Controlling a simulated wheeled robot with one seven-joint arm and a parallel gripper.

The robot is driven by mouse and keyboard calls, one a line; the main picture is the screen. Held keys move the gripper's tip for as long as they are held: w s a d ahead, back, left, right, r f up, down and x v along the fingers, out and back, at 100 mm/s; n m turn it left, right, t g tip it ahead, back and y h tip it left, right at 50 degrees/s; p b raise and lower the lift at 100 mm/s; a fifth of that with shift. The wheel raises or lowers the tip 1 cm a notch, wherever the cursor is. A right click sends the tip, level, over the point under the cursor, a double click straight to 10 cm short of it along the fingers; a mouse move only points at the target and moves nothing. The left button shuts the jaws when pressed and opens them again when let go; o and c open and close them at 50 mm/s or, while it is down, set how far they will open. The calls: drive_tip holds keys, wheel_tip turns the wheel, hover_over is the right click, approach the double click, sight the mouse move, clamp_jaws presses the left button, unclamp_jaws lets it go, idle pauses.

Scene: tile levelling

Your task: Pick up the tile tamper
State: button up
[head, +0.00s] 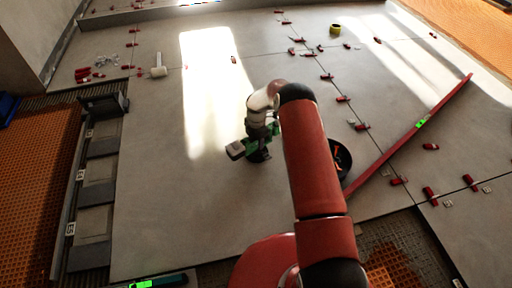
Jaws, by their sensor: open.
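The tile tamper (251,146) appears to be the small green and black tool with a pale grey block at its left end. It is on the grey tiled floor in the middle of the head view, at the right edge of a bright sunlit patch. My gripper (259,132) points down right at it from above. The jaws are open. The wrist and the gripper hide part of the tool, and I cannot tell whether the fingers are around it or just above it.
A white-headed mallet (158,71) lies at the upper left. A long red level (408,134) lies diagonally at right. A dark round bucket (343,158) is partly behind my arm. Red levelling wedges (343,99) line the joints. The left tile is mostly clear.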

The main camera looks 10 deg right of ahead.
drive_tip(key=shift+f+b, duration=0.25)
drive_tip(key=shift+b, duration=0.1)
idle(0.4)
drive_tip(key=c, duration=0.7)
drive_tip(key=shift+r, duration=0.1)
drive_tip(key=shift+c, duration=0.2)
